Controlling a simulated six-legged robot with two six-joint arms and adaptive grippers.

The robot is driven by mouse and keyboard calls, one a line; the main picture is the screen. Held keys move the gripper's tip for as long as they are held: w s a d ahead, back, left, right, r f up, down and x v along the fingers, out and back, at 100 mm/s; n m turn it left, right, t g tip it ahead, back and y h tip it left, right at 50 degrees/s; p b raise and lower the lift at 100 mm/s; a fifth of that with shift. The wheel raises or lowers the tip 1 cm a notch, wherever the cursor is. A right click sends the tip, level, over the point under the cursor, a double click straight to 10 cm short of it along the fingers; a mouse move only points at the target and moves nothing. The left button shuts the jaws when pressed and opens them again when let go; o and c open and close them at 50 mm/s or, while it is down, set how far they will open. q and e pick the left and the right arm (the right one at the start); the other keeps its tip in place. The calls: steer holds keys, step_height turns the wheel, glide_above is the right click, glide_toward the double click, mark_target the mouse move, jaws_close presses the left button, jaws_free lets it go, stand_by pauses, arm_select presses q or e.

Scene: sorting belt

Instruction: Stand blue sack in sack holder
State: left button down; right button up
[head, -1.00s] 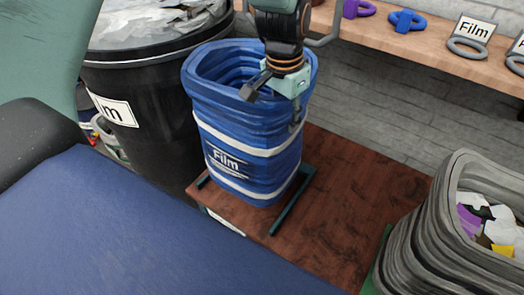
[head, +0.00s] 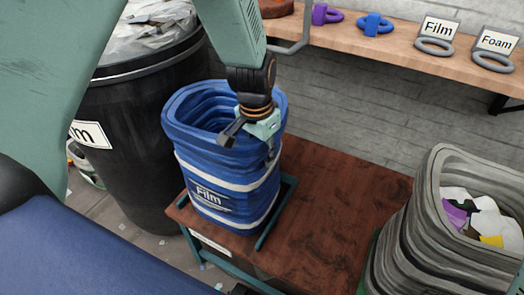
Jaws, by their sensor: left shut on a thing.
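The blue sack (head: 226,160), with pale bands and a "Film" label, stands upright and open-topped on a brown board. My left gripper (head: 250,138) is shut on the right part of its rim, one finger inside the mouth and one outside. Dark teal bars of what looks like the sack holder (head: 283,207) show beside the sack's foot, which sits between them. The sack hides the rest of the frame, and I cannot tell whether its base is fully down. My right gripper is not in view.
A black bin (head: 125,170) filled with film stands close left of the sack. A grey sack (head: 440,250) with scraps stands at right. The brown board (head: 335,205) is clear between. A shelf (head: 400,40) behind holds rings and Film and Foam signs (head: 497,42).

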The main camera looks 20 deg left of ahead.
arm_select(q)
steer(key=c, duration=1.5)
jaws_free()
steer(key=o, duration=0.4)
steer(key=shift+w+a+f, duration=0.1)
steer(key=shift+f, duration=0.05)
steer(key=shift+o, duration=0.2)
steer(key=shift+r, duration=0.3)
steer(key=r+p, duration=0.1)
steer(key=r, duration=0.3)
steer(key=s+r+p, duration=0.1)
steer(key=r, duration=0.3)
steer(key=r+p, duration=0.2)
steer(key=r, duration=0.1)
steer(key=shift+s+a+r, duration=0.15)
steer(key=shift+s+r, duration=0.1)
steer(key=shift+r, duration=0.15)
